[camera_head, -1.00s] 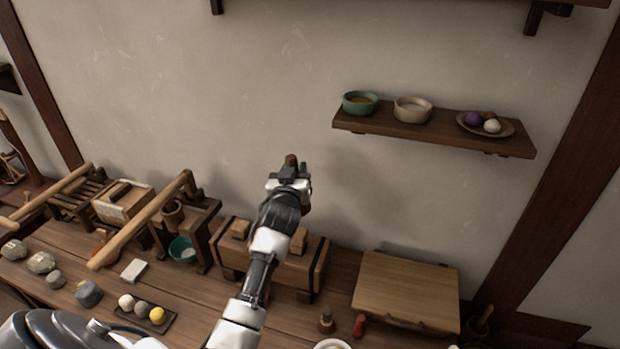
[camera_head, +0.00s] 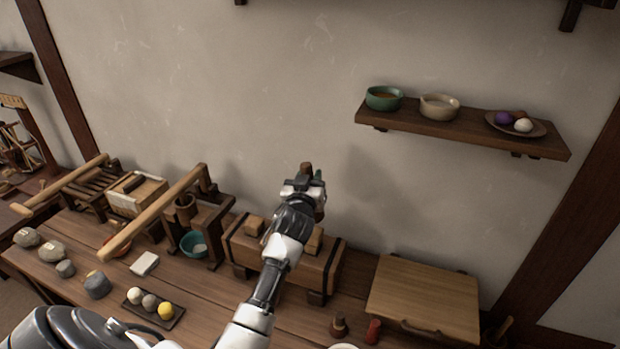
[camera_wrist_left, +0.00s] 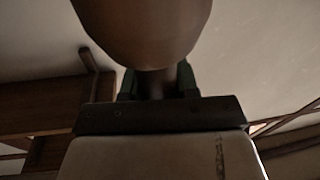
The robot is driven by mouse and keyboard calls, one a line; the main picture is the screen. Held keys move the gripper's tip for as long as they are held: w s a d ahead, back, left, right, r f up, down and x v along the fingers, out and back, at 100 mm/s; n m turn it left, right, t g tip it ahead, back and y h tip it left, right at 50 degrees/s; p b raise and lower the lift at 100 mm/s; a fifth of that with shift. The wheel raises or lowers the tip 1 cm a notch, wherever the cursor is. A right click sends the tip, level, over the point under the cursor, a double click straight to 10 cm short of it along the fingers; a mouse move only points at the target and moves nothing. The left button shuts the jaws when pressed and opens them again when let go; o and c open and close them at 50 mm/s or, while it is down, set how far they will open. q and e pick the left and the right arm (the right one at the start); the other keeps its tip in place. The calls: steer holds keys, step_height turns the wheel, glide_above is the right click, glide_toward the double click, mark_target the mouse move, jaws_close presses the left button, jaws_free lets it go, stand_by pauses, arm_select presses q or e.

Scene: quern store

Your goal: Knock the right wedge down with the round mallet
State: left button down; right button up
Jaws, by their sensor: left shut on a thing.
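My left gripper (camera_head: 306,186) is raised above the wooden press block (camera_head: 291,262) and is shut on the handle of the round mallet. The mallet's rounded brown head (camera_wrist_left: 145,30) fills the top of the left wrist view, with a short piece of handle between the green fingers (camera_wrist_left: 158,84). In the head view the mallet (camera_head: 306,169) is mostly hidden behind the gripper. The right wedge (camera_head: 315,239) stands up from the block, partly covered by my left arm. The left wedge (camera_head: 254,226) stands at the block's other end. My right gripper is out of view.
A wooden board (camera_head: 425,300) lies right of the block. A wooden stand (camera_head: 215,225) with a teal bowl (camera_head: 194,243) is left of it. A wall shelf (camera_head: 460,132) with bowls hangs upper right. A tray (camera_head: 170,319) of balls lies in front.

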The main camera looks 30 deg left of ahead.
arm_select(q)
step_height(320, 180, down, 6)
steer(key=b, duration=0.4)
steer(key=shift+b, duration=0.4)
steer(key=shift+r+p, duration=0.35)
steer(key=shift+p, duration=0.05)
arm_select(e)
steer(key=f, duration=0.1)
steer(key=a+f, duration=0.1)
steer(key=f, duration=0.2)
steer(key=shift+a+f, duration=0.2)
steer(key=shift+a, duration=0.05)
arm_select(q)
steer(key=shift+r, duration=0.1)
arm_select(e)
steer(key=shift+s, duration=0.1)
arm_select(q)
step_height(320, 180, up, 4)
steer(key=p, duration=0.4)
steer(key=shift+d+r, duration=0.1)
steer(key=shift+r, duration=0.05)
steer(key=shift+s, duration=0.1)
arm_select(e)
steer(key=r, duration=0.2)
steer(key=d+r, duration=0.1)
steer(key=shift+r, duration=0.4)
arm_select(q)
steer(key=shift+f, duration=0.25)
